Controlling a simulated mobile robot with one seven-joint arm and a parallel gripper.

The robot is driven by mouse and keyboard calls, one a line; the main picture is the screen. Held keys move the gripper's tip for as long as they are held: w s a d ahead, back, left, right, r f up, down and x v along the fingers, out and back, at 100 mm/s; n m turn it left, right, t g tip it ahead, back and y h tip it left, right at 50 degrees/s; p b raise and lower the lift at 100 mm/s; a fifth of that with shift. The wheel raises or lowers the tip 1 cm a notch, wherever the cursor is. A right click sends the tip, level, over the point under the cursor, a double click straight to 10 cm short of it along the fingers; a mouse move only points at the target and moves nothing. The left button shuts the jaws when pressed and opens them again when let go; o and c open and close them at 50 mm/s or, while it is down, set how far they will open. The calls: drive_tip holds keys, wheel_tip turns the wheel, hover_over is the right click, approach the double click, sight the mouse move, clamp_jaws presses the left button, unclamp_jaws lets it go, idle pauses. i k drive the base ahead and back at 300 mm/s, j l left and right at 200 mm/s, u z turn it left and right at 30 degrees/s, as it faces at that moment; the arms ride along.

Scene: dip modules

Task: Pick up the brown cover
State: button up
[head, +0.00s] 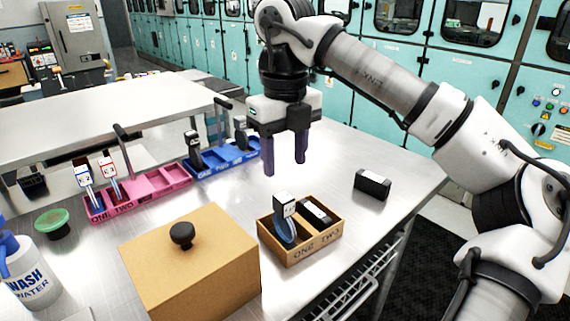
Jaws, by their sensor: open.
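The brown cover (190,265) is a tan box with a round black knob (182,235) on top. It sits on the metal table at the front left of centre. My gripper (284,160) points down above the table, behind and to the right of the cover. Its two dark fingers are apart with nothing between them. It is clear of the cover and does not touch it. What lies under the cover, if anything, is hidden.
A wooden tray (300,254) with two modules stands right of the cover. Behind are a pink tray (150,190) and a blue tray (225,160). A black block (372,184) lies right. A wash bottle (30,275) and green-topped container (52,223) stand left.

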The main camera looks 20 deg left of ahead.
sight(201, 265)
drive_tip(key=l+u, duration=0.3)
drive_tip(key=u, duration=0.15)
drive_tip(key=k+l+u, duration=0.15)
drive_tip(key=u, duration=0.25)
drive_tip(key=k+l+u, duration=0.15)
drive_tip(key=l+u, duration=0.15)
drive_tip(key=u, duration=0.15)
